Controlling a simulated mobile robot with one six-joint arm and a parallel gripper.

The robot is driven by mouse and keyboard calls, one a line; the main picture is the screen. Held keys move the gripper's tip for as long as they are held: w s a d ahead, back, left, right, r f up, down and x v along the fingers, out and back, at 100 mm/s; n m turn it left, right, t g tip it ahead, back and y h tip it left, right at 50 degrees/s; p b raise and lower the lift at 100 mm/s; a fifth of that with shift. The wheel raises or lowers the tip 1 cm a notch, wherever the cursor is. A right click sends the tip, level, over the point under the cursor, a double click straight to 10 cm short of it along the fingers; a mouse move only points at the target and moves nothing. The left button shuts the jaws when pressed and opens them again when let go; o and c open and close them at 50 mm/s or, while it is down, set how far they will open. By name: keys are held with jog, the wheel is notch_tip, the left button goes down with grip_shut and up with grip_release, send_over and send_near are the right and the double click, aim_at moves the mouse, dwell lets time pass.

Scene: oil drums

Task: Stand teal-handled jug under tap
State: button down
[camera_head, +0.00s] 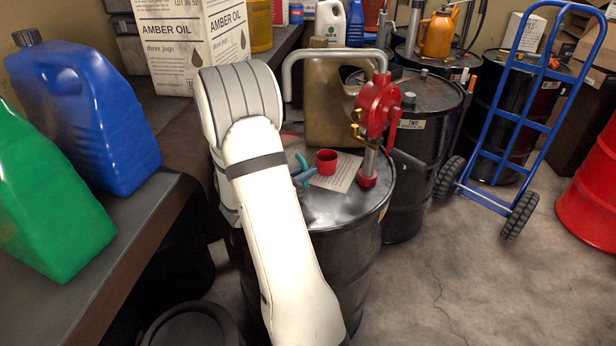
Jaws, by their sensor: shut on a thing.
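My white arm (275,215) rises from the bottom and bends at the top. My gripper is hidden behind it, and no jug in its jaws can be seen. A small teal curved piece (302,162) and a blue-grey piece (305,177) show beside the arm, above the near drum's top; I cannot tell if the teal piece is the jug's handle. A red hand pump (378,108) with brass fittings (357,126) stands on this drum. Its grey spout pipe (325,54) reaches left and bends down. No other tap is clear to me.
The near black drum (350,262) carries a red cup (327,162) and a paper sheet (338,176). A large amber jug (333,120) stands behind them. Blue (85,110) and green (45,195) jugs fill the left bench. A blue hand truck (510,120) stands right; floor there is clear.

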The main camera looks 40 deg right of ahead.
jog(key=shift+w, duration=0.35)
jog(key=shift+f+b, duration=0.4)
jog(key=shift+f, duration=0.1)
jog(key=c, duration=1.3)
grip_release()
